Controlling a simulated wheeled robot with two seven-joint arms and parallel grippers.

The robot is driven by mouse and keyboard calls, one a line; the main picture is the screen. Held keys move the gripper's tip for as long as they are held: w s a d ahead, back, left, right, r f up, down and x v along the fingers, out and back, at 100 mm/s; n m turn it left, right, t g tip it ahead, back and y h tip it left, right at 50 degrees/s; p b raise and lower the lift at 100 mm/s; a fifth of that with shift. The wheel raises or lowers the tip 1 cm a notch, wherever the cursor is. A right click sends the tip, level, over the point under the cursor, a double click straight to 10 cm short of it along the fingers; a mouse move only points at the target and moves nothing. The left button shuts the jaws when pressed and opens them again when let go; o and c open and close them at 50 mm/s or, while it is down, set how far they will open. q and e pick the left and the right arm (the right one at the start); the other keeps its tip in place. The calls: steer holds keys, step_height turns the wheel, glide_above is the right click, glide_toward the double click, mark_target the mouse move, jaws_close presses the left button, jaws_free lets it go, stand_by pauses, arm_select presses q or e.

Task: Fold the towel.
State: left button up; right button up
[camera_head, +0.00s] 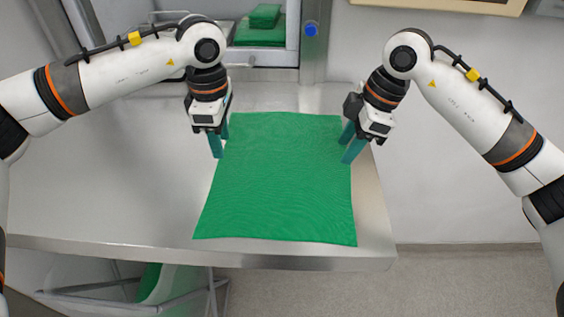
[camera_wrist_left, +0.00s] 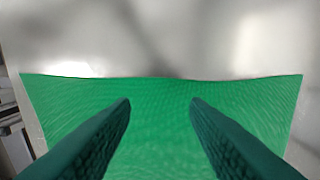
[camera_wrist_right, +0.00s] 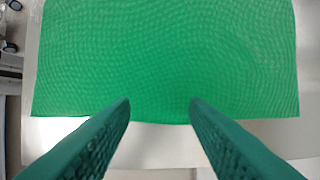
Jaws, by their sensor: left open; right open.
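A green towel (camera_head: 280,190) lies flat and spread out on the steel table, its near edge close to the table's front edge. My left gripper (camera_head: 219,146) is open at the towel's left edge, toward the far end. My right gripper (camera_head: 347,146) is open at the towel's right edge, toward the far end. Neither gripper holds the towel. In the left wrist view the towel (camera_wrist_left: 160,110) shows between and beyond the open fingers. In the right wrist view the towel (camera_wrist_right: 165,60) fills the upper part, with one edge near the fingertips.
The steel table (camera_head: 110,190) is bare to the left of the towel. A pass-through opening at the back holds folded green cloth (camera_head: 262,25). A blue button (camera_head: 311,30) is on its frame. A wire cart with green cloth (camera_head: 165,283) stands below the table's front.

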mark_target(226, 162)
arm_select(q)
steer(key=f, duration=0.2)
steer(key=w+f, duration=0.1)
steer(key=f, duration=0.1)
steer(key=shift+w+f, duration=0.1)
steer(key=shift+f, duration=0.15)
arm_select(e)
steer(key=f, duration=0.2)
steer(key=w+f, duration=0.1)
steer(key=f, duration=0.1)
steer(key=shift+w+f, duration=0.1)
steer(key=shift+f, duration=0.15)
arm_select(q)
steer(key=shift+s, duration=0.3)
arm_select(e)
steer(key=shift+s, duration=0.3)
arm_select(q)
steer(key=shift+f, duration=0.15)
arm_select(e)
steer(key=shift+w+f, duration=0.1)
steer(key=shift+f, duration=0.05)
arm_select(q)
steer(key=shift+w, duration=0.1)
jaws_close()
arm_select(e)
jaws_close()
